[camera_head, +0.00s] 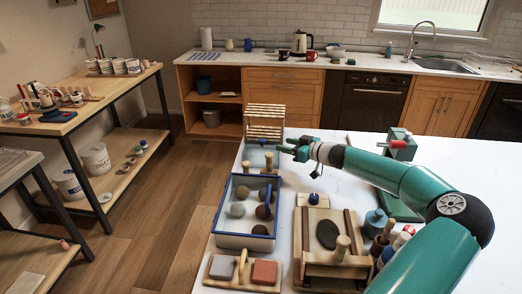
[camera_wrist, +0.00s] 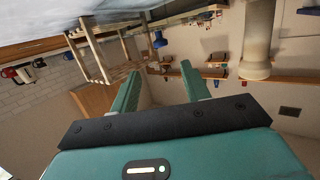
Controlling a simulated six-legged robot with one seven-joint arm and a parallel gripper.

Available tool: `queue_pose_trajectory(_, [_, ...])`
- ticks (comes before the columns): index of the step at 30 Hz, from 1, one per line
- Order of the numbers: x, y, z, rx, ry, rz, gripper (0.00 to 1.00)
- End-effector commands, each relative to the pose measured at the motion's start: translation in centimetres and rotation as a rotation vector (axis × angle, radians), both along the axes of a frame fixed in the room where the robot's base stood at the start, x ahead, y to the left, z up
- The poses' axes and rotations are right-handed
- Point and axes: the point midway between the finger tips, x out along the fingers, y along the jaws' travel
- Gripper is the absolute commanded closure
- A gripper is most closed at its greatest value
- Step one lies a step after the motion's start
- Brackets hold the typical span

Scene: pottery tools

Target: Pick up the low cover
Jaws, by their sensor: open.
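I cannot pick out a low cover with certainty in either view. My gripper (camera_head: 287,150) is open and empty above the far left part of the white table, just in front of a small wooden rack (camera_head: 265,112). In the wrist view my gripper's two teal fingers (camera_wrist: 160,88) stand apart with nothing between them. The rack (camera_wrist: 92,50) shows there at upper left. A pale wooden piece with a round shaft and wider end (camera_wrist: 257,42) is beyond the right finger. Small wooden-handled tools (camera_head: 246,168) stand below and left of my gripper in the head view.
A blue-rimmed tray (camera_head: 224,237) with several balls lies nearer on the table (camera_head: 340,170). A wooden box (camera_head: 301,245), blue jar (camera_head: 375,222), and board with a handle (camera_head: 222,268) are in front. A green device (camera_head: 398,147) stands right.

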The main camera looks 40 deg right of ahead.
Motion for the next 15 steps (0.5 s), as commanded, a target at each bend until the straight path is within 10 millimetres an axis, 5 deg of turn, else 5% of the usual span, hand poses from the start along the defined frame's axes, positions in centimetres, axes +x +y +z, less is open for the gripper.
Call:
queue_pose_trajectory(9, [5.8, 0.5, -1.2, 0.001, 0.0, 0.003, 0.54])
queue_pose_trajectory(15, [7.3, 0.7, -1.5, 0.002, 0.0, 0.002, 0.54])
